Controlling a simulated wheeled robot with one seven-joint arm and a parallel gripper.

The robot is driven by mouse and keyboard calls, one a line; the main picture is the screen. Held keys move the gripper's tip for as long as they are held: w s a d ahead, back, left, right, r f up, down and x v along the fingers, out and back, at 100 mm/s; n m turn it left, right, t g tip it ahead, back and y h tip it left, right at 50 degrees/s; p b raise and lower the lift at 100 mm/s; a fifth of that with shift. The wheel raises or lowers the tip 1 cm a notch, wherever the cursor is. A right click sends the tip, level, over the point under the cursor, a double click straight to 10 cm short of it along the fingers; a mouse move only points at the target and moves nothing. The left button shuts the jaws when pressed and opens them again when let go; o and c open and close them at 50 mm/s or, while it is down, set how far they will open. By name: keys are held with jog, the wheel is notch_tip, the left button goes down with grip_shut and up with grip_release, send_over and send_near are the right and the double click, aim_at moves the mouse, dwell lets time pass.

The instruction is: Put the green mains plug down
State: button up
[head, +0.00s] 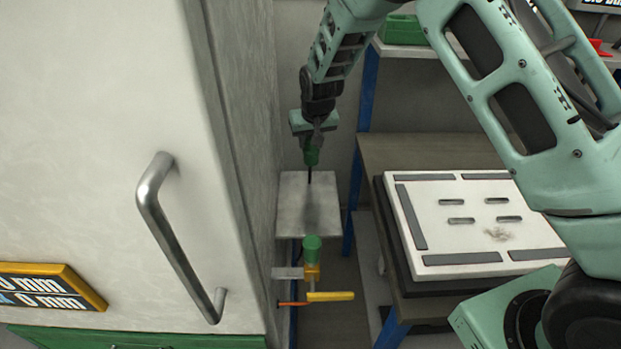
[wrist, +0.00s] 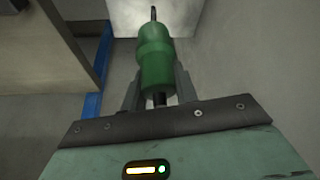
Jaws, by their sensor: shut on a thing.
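The green mains plug (head: 311,157) is in my gripper (head: 313,147), with a thin dark end pointing down. In the wrist view the plug (wrist: 156,58) sits between the two grey fingers of my gripper (wrist: 158,82), which are shut on it. A small pale grey shelf (head: 292,222) lies below the plug. It also shows at the top of the wrist view (wrist: 190,16). The plug's dark tip overlaps the shelf in both views. I cannot tell whether the tip touches it.
A green-topped fitting (head: 312,249) with a yellow lever (head: 331,296) stands just in front of the shelf. A large pale cabinet with a metal handle (head: 165,220) closes off the left. A workbench (head: 400,150) with a white slotted board (head: 440,238) is at right.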

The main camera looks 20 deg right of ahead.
notch_tip(320, 180, down, 8)
jog(key=shift+f+p, duration=0.15)
jog(key=shift+p, duration=0.55)
jog(key=shift+f, duration=0.2)
jog(key=o, duration=1)
